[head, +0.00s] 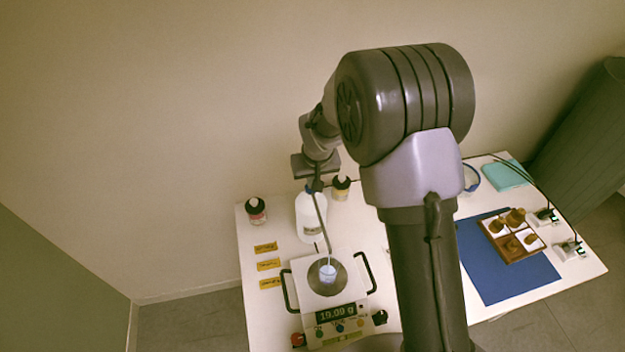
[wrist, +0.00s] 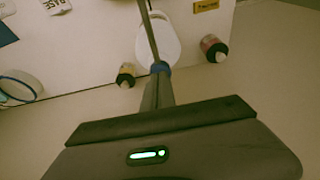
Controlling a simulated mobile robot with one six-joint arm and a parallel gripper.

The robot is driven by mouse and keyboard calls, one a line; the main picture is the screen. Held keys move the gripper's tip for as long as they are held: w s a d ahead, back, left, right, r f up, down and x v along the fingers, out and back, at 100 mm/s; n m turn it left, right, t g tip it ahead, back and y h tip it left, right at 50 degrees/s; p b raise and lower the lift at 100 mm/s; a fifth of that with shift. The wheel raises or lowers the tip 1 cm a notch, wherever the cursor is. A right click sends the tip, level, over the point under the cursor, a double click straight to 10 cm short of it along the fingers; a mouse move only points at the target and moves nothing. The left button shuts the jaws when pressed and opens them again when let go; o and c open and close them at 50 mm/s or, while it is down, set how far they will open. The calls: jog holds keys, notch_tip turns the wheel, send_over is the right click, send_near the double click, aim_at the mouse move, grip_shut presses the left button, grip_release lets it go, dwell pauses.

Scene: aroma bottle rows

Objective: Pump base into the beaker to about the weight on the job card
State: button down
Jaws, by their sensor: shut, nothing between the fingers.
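The white pump bottle of base (head: 311,222) stands behind the scale, its long thin spout (head: 322,225) reaching down to the beaker (head: 328,271). The beaker sits on the round plate of the scale (head: 301,283) and looks pale inside. The scale display (head: 337,313) appears to read 19.09 g, though the digits are small. My gripper (head: 315,186) is shut, pointing down at the blue top of the pump. In the wrist view its fingers (wrist: 158,88) end at the blue pump collar (wrist: 160,68); I cannot tell whether they touch. I cannot identify the job card.
Small dark bottles stand left (head: 256,210) and right (head: 341,187) of the pump bottle. Yellow labels (head: 268,265) lie at left. A blue mat (head: 500,275) with a wooden tray (head: 540,245) lies at right, beyond my arm. A teal cloth (head: 506,175) lies at the back.

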jog(key=shift+s+f, duration=0.15)
jog(key=shift+f, duration=0.1)
jog(key=shift+r, duration=0.1)
notch_tip(320, 180, up, 5)
jog(key=p, duration=0.3)
jog(key=shift+p, duration=0.35)
jog(key=v, duration=0.9)
jog(key=shift+p, duration=0.35)
